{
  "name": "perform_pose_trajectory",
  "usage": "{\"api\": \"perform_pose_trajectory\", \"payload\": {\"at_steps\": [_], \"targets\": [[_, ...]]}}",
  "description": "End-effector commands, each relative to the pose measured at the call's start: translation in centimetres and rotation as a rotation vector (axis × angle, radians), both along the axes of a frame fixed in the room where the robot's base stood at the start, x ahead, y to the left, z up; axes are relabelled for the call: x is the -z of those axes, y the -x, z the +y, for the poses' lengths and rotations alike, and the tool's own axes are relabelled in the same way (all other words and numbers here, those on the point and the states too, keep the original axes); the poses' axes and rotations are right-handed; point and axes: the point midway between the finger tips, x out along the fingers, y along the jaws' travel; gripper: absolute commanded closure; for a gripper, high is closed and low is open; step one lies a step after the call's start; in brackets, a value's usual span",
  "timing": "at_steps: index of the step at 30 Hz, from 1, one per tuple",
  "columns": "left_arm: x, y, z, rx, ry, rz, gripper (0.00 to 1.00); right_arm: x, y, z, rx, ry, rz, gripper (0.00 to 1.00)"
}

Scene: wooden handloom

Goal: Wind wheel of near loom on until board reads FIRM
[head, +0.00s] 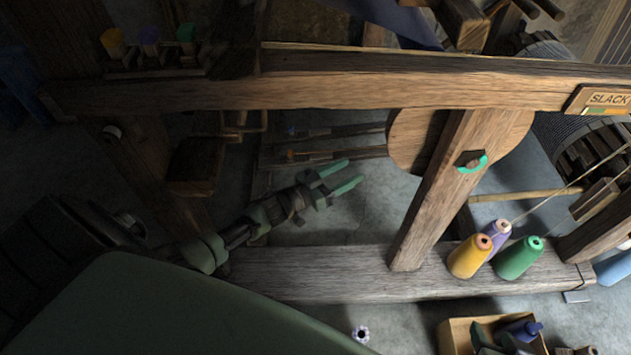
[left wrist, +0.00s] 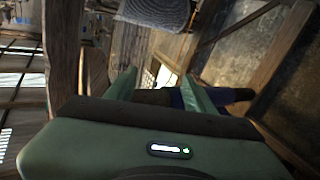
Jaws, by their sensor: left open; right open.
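The near loom's round wooden wheel (head: 408,142) shows in the head view on both sides of an upright post (head: 432,205), which hides its middle. A dark hub with a teal arc (head: 472,161) is on the post. The board (head: 608,99) on the top beam at the right reads SLACK. My left gripper (head: 352,174) is open and empty, left of the wheel and lower in the picture, apart from it. Its two green fingers also frame the left wrist view (left wrist: 158,85), with nothing clearly held between them. My right gripper is not in view.
A long top beam (head: 330,92) crosses the head view, and a lower beam (head: 320,275) carries yellow (head: 468,258), purple (head: 498,232) and green (head: 520,258) cones. A wooden box (head: 452,335) stands at the bottom right. Bare floor (head: 375,205) lies between gripper and post.

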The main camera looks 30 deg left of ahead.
Motion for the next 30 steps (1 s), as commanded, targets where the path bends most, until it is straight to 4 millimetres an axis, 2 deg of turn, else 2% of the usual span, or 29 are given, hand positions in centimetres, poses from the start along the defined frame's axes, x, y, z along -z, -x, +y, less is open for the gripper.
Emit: {"api": "perform_pose_trajectory", "payload": {"at_steps": [1, 8, 15, 22, 30], "targets": [[0.2, 0.6, 0.3, -0.028, -0.013, 0.038, 0.46, -1.7, 0.0, 0.0, 0.000, 0.000, 0.000, 0.55], [4.0, 3.0, 1.4, -0.120, -0.080, 0.174, 0.46, -4.4, 0.0, 0.0, 0.000, 0.000, 0.000, 0.55], [7.4, 6.3, 2.2, -0.187, -0.150, 0.312, 0.46, -7.0, 0.0, 0.0, 0.000, 0.000, 0.000, 0.55], [9.7, 9.3, 2.6, -0.222, -0.202, 0.415, 0.46, -8.7, 0.0, 0.0, 0.000, 0.000, 0.000, 0.55], [11.0, 10.8, 2.8, -0.235, -0.228, 0.464, 0.46, -9.3, 0.0, 0.0, 0.000, 0.000, 0.000, 0.55]]}}
